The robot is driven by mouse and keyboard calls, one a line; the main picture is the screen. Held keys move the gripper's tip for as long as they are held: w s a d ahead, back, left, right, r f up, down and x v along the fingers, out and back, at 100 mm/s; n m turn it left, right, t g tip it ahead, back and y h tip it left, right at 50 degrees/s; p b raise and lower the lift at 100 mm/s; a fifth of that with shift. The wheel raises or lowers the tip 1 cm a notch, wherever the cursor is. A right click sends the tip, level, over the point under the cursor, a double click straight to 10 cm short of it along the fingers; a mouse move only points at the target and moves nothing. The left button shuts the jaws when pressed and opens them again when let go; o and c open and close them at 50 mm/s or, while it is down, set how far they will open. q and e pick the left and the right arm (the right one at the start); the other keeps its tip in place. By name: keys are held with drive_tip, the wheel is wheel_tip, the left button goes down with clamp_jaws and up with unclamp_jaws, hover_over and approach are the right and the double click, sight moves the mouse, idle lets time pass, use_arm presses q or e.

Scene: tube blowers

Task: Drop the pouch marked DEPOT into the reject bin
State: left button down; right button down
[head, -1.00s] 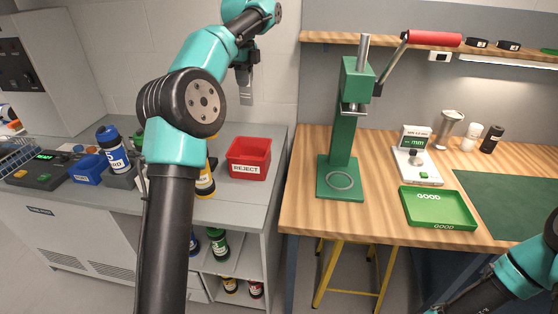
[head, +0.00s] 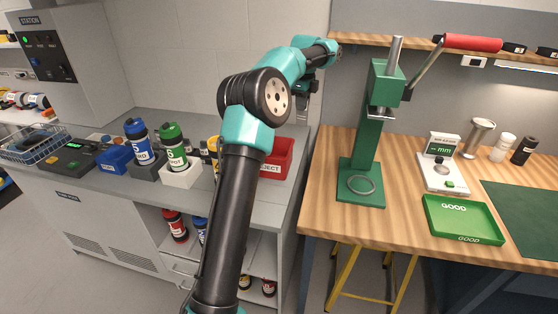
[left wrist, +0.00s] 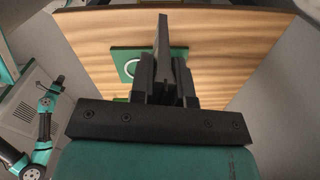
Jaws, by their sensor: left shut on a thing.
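My left gripper (head: 306,86) is raised at the back, near the wall, above and slightly right of the red bin marked REJECT (head: 283,150) in the head view. My left arm hides the left part of the bin.
A green canister with a label ending in POT (head: 173,146) stands in a white holder (head: 180,178), beside a blue canister (head: 140,142). A green press (head: 370,140) stands on the wooden bench at right, with a green GOOD tray (head: 463,220).

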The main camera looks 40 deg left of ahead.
use_arm(q)
drive_tip(key=s+a+f+n, duration=0.2)
drive_tip(key=s+a+f, duration=0.4)
drive_tip(key=a+f, duration=0.3)
drive_tip(key=shift+s+a+f+n, duration=0.3)
drive_tip(key=shift+a+f, duration=0.05)
drive_tip(key=shift+a, duration=0.9)
drive_tip(key=shift+f, duration=3)
drive_tip(key=c, duration=1)
unclamp_jaws()
drive_tip(key=shift+r, duration=0.1)
wheel_tip(320, 180, up, 17)
drive_tip(key=shift+r, duration=0.15)
